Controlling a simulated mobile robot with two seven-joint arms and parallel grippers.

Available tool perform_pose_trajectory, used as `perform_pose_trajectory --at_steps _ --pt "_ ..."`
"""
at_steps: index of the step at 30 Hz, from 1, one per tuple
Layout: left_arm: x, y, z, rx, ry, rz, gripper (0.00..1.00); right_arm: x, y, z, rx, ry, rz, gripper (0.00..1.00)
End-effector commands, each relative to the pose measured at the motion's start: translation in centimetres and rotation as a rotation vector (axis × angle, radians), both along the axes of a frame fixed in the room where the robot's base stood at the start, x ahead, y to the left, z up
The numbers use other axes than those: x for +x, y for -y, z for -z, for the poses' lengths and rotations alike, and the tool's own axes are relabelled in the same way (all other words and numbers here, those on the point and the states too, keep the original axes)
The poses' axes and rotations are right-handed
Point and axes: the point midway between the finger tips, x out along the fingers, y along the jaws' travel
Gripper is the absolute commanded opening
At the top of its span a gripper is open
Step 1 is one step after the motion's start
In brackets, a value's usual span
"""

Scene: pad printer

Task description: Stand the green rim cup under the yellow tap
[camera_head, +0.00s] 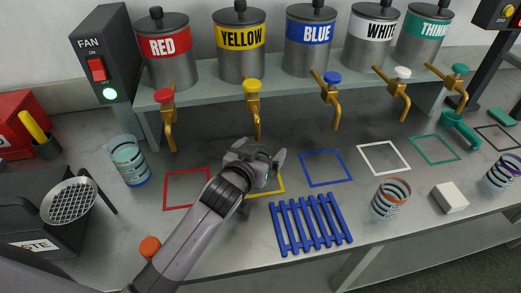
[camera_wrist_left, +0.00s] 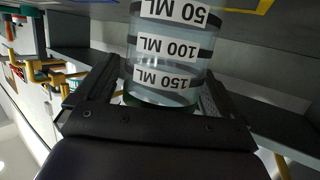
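The green rim cup (camera_wrist_left: 168,50) is a clear cup with dark bands and 50, 100 and 150 ML labels. In the left wrist view it sits between the fingers, its green rim nearest the palm. My left gripper (camera_head: 264,160) is shut on it and mostly hides it in the head view. The gripper is over the yellow square outline (camera_head: 279,184), below and in front of the yellow tap (camera_head: 254,105). I cannot tell whether the cup's base touches the table. My right gripper is not in view.
A blue-rimmed cup (camera_head: 131,163) stands at left, an orange-rimmed cup (camera_head: 390,200) and a purple-rimmed cup (camera_head: 502,174) at right. A blue rack (camera_head: 311,223) lies in front, a white block (camera_head: 450,198) at right. Red (camera_head: 166,190) and blue (camera_head: 326,168) squares are empty.

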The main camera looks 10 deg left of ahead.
Motion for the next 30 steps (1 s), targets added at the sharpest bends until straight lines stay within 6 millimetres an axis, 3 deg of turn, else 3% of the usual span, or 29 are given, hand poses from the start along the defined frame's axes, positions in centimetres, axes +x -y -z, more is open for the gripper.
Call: perform_pose_trajectory --at_steps 11,30 --pt "-0.4 -0.1 -0.4 0.0 -0.002 0.0 0.95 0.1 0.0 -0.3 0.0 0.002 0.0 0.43" --pt "-9.4 -1.8 -3.2 0.002 -0.002 -0.001 0.95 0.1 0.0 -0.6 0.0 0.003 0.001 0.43"
